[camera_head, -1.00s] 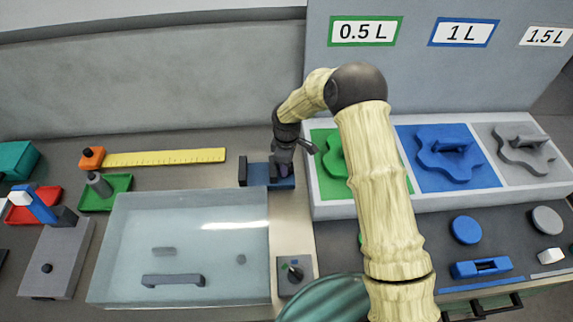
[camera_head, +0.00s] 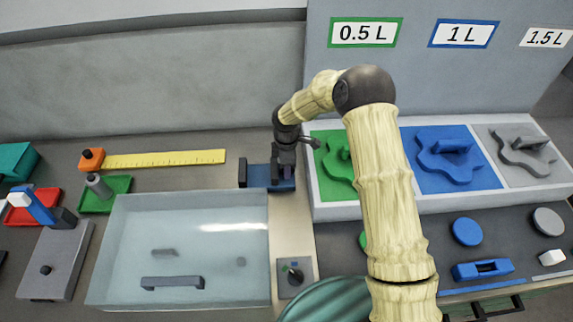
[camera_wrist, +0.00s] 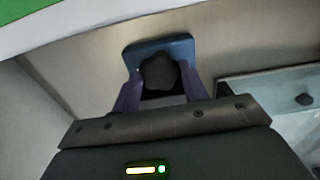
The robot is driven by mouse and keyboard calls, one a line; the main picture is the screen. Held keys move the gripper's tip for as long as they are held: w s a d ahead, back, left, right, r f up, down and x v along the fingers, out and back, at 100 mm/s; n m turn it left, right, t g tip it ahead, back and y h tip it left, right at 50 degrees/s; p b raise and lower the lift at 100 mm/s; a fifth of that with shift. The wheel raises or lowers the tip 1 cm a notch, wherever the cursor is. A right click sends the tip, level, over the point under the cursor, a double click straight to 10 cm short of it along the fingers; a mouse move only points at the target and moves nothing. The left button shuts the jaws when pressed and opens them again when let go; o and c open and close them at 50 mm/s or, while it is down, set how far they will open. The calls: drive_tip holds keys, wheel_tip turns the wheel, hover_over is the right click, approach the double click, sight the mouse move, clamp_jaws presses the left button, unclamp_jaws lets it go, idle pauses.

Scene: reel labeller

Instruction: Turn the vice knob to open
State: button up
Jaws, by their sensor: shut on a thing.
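The blue vice (camera_head: 257,177) sits on the beige strip behind the clear-walled tank, with a dark block at its left end. My gripper (camera_head: 282,176) reaches down onto its right part and hides the knob in the head view. In the wrist view, the dark lobed vice knob (camera_wrist: 159,72) lies between my two purple fingers, in front of the blue vice body (camera_wrist: 150,47). My gripper (camera_wrist: 160,90) is shut on the knob. The knob's angle and the vice jaw gap are hard to tell.
The clear-walled tank (camera_head: 110,245) stands in front of the vice. A white tray (camera_head: 330,212) with green, blue and grey sections is close on the right. A small dial box (camera_head: 296,290) sits in front. A yellow ruler (camera_head: 165,158) lies at the back left.

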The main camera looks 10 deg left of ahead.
drive_tip(key=o, duration=0.7)
drive_tip(key=shift+r, duration=0.15)
wheel_tip(320, 180, up, 17)
drive_tip(key=b, duration=0.3)
drive_tip(key=shift+r, duration=0.15)
drive_tip(key=s+d+m+t, duration=0.1)
drive_tip(key=s+d+m, duration=0.5)
drive_tip(key=d, duration=0.3)
drive_tip(key=s+d+m, duration=0.7)
drive_tip(key=d+m, duration=0.1)
drive_tip(key=s+d+m+t, duration=0.1)
drive_tip(key=s+d+m, duration=0.6)
drive_tip(key=d, duration=0.2)
drive_tip(key=shift+s+d+f+t, duration=0.1)
drive_tip(key=shift+d+f+t, duration=0.2)
drive_tip(key=shift+d+f, duration=0.05)
